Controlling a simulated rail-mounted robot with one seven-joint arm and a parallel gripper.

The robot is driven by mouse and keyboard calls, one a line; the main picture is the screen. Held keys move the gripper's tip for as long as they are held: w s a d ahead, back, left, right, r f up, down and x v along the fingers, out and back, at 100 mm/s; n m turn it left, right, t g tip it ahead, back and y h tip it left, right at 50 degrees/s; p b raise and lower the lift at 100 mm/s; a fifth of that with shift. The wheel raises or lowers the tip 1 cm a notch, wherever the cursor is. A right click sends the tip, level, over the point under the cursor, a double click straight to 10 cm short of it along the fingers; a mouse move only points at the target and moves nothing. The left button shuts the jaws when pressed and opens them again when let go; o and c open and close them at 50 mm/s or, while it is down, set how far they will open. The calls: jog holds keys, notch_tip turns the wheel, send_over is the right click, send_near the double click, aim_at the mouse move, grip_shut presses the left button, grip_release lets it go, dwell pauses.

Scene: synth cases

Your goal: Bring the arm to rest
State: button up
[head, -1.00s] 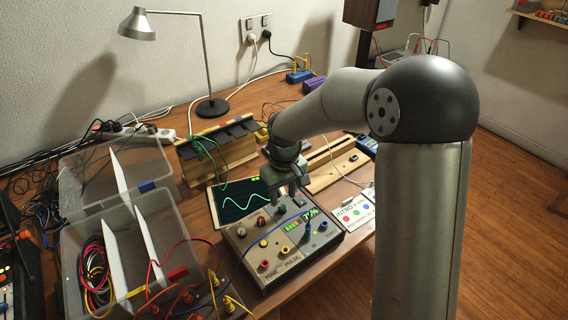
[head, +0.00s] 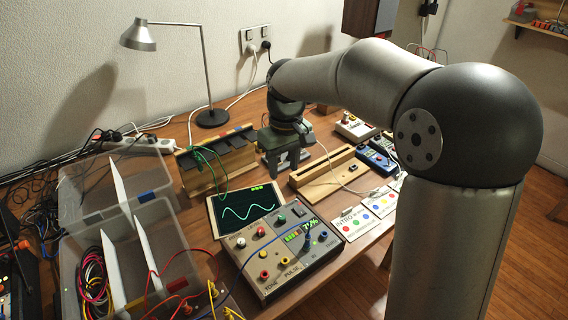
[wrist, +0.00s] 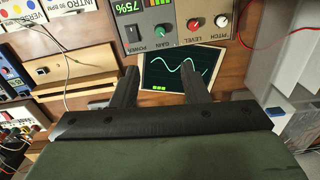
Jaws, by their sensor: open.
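My gripper (head: 285,168) hangs over the table, between the dark-topped wooden rack and the slotted wooden stand, with its fingers pointing down. In the wrist view my gripper (wrist: 158,60) shows two dark fingers set apart with nothing between them. The synth box (head: 290,252), with knobs, coloured jacks and a lit display reading 75%, lies in front of the gripper, apart from it. A screen with a green wave (head: 245,207) stands behind the box.
The wooden rack (head: 217,163) is close on the left, and the slotted wooden stand (head: 322,174) close on the right. A lamp (head: 211,117) stands behind. Clear plastic bins (head: 120,205) with cables fill the left. Cards (head: 352,222) lie at the front right.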

jog(key=s+d+f+m, duration=0.1)
jog(key=s+d, duration=0.3)
jog(key=s, duration=0.4)
jog(key=s+d+f+m+p, duration=0.1)
jog(key=s+d+m, duration=0.2)
jog(key=s, duration=0.5)
jog(key=s+d+f+m+p, duration=0.1)
jog(key=s+d, duration=0.5)
jog(key=s, duration=0.2)
jog(key=shift+f+m+t, duration=0.2)
jog(key=shift+m+t, duration=0.1)
jog(key=shift+m, duration=0.1)
notch_tip(320, 180, up, 3)
jog(key=b, duration=0.3)
send_over(282, 216)
notch_tip(282, 216, down, 17)
jog(key=shift+s+f, duration=0.1)
jog(key=shift+f, duration=0.05)
